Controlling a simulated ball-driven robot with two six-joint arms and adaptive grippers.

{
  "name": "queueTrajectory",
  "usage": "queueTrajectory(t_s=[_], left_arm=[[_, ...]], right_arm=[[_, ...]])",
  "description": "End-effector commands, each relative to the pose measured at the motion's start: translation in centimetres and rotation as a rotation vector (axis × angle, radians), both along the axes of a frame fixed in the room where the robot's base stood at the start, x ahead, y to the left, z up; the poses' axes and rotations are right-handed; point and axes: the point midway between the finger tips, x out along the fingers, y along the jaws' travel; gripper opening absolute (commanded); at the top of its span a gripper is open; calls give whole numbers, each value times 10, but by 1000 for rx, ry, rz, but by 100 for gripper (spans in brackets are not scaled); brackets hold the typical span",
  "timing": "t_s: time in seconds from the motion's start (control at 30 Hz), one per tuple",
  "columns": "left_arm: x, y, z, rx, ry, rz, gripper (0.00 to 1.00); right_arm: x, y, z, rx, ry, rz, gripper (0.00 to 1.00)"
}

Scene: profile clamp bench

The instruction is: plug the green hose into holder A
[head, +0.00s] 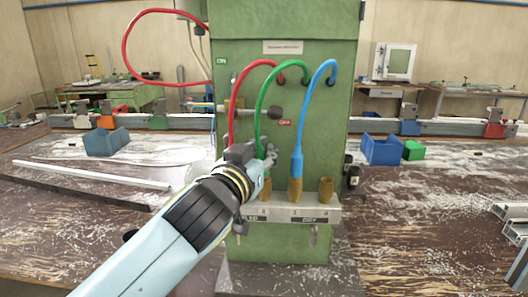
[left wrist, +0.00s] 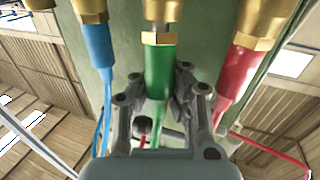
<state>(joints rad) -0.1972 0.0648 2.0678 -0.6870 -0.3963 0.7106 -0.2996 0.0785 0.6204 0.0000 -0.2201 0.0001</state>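The green hose (head: 262,108) arches down from the green machine. Its lower end is mostly hidden behind my left gripper (head: 258,160) in the head view. In the left wrist view its green sleeve (left wrist: 159,75) lies between the fingers of my left gripper (left wrist: 160,88), which look closed on it. A brass nut tops that sleeve, in line with a brass piece; I cannot tell how far it is seated. Brass holders stand along the metal rail (head: 285,213); the rightmost (head: 325,190) is empty. My right gripper is not in view.
The blue hose (head: 296,160) stands upright in a brass holder just right of the green one. The red hose (head: 231,120) runs down close on the left, its end hidden in the head view. Blue bins (head: 381,150) stand on the bench behind.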

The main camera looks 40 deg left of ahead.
Motion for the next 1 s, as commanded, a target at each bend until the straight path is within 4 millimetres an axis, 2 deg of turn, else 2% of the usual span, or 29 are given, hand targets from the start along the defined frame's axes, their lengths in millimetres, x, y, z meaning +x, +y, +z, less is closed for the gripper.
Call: queueTrajectory(t_s=[0.53,1.0], left_arm=[[0,0,5,-4,0,-1,0],[0,0,21,-3,0,-1,0]], right_arm=[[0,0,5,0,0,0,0],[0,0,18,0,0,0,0]])
